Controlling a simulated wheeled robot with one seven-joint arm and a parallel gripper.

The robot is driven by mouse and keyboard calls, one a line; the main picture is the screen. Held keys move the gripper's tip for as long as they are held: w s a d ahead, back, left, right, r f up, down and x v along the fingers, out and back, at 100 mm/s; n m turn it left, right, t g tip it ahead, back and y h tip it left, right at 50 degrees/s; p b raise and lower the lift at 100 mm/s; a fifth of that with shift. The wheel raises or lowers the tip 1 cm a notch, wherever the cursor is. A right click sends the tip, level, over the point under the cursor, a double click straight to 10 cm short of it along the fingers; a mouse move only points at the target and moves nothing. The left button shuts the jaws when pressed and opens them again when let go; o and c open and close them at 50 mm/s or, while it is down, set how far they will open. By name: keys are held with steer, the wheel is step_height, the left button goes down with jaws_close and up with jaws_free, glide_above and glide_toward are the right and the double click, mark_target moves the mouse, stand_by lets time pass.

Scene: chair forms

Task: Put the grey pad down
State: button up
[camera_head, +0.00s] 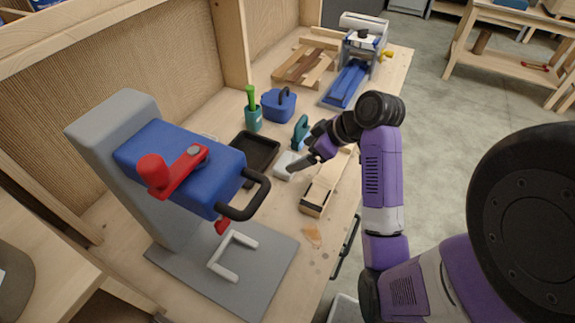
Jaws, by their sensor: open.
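A small pale grey pad (281,169) lies on the wooden bench, just right of a black tray. My gripper (294,165) reaches in from the right, with its dark fingertips at the pad's right side. By its look it is open. I cannot tell whether a fingertip touches the pad, and the fingers hide part of it.
The black tray (256,150) sits left of the pad. A teal tool (300,131) stands behind it, and a wooden block (317,197) lies in front right. A large blue and grey machine (180,160) fills the left. Bare bench (285,205) shows in front of the pad.

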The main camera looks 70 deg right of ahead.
mark_target(287, 162)
steer(key=x, duration=0.3)
steer(key=p+x, duration=0.1)
steer(key=x, duration=0.3)
steer(key=shift+a+f, duration=0.2)
steer(key=c, duration=1.2)
steer(key=shift+c, duration=0.2)
steer(key=shift+r, duration=0.1)
step_height(287, 162, up, 20)
steer(key=p, duration=0.4)
steer(key=shift+p, duration=0.4)
steer(key=shift+s, duration=0.1)
